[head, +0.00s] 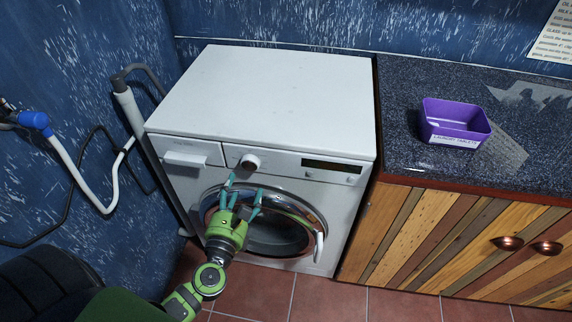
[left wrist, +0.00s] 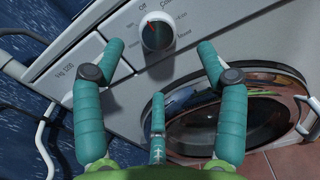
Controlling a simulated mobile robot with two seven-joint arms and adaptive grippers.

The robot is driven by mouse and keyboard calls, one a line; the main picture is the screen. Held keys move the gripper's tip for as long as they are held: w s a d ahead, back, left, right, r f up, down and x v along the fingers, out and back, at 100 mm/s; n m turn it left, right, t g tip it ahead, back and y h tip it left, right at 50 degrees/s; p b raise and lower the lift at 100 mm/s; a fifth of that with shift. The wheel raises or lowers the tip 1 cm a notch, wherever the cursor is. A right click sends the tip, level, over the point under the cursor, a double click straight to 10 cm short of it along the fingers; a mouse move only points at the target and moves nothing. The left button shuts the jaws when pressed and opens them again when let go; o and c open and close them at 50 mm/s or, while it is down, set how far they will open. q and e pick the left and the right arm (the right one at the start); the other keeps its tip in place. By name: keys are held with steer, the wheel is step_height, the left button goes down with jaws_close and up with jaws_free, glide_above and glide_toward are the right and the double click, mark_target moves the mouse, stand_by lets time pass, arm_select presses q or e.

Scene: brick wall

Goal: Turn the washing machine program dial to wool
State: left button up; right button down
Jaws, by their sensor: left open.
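The white washing machine (head: 265,100) stands against the wall with its front panel and round door (head: 285,232) facing me. The program dial (head: 250,162) is a round knob on the panel, left of the dark display. In the left wrist view the dial (left wrist: 157,33) is ringed by small labels, and its red mark points up and to the left. The label "Wool" is not legible to me for certain. My left gripper (head: 243,188) is open and empty, just below the dial and in front of the door. Its teal fingers (left wrist: 160,62) spread on both sides below the dial, apart from it.
A dark counter (head: 420,90) over a striped wooden cabinet stands right of the machine and carries a purple box (head: 455,118). A grey pipe and a white hose (head: 90,180) run along the left wall. The detergent drawer (head: 185,158) is left of the dial.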

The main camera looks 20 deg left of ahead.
mark_target(249, 164)
arm_select(q)
steer(key=shift+n, duration=0.4)
steer(key=x, duration=0.2)
steer(key=p+x, duration=0.1)
steer(key=x, duration=0.1)
steer(key=r+x, duration=0.1)
steer(key=x, duration=0.1)
steer(key=shift+a, duration=0.15)
steer(key=shift+w+f, duration=0.1)
steer(key=shift+w, duration=0.4)
arm_select(e)
steer(key=shift+s+a+r, duration=0.1)
steer(key=shift+a+r, duration=0.4)
steer(key=shift+r, duration=0.2)
arm_select(q)
steer(key=shift+a, duration=0.1)
steer(key=c, duration=1.1)
